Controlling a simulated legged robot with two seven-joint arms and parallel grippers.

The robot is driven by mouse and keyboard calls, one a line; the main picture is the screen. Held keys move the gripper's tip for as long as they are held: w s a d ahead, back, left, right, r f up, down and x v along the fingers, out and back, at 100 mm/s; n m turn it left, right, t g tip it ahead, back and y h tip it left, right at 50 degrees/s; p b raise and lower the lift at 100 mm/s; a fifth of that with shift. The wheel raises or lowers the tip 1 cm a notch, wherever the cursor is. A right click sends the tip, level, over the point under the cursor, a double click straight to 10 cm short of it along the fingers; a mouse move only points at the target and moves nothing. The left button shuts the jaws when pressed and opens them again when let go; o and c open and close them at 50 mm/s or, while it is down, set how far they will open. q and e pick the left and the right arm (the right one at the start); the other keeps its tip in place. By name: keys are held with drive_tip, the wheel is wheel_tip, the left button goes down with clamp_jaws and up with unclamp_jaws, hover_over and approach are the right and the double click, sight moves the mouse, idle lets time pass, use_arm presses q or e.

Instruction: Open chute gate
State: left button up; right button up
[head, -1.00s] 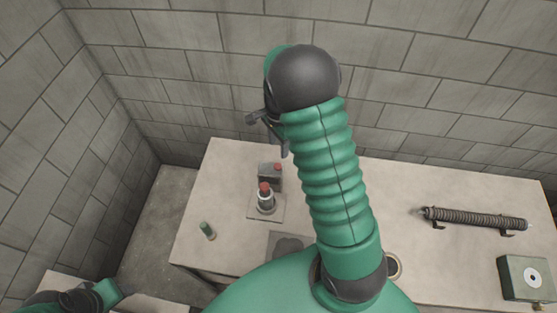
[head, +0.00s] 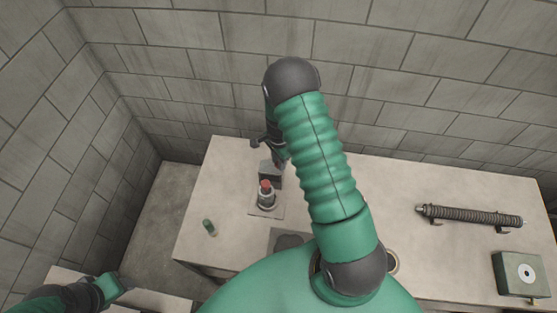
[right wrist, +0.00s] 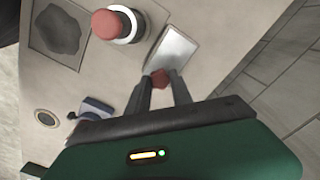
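No part is plainly marked as the chute gate. My left gripper (head: 118,288) is at the lower left, away from the table's objects; its fingers are too small to read.
A small green cylinder (head: 209,228) is at the left. A dark mesh tube (head: 470,215) rests on brackets at the right, near a green box (head: 520,274). The table (head: 400,190) between is clear.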

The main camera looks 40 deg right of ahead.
clamp_jaws()
drive_tip(key=shift+w+d+r, duration=0.1)
drive_tip(key=shift+d, duration=0.05)
idle(0.9)
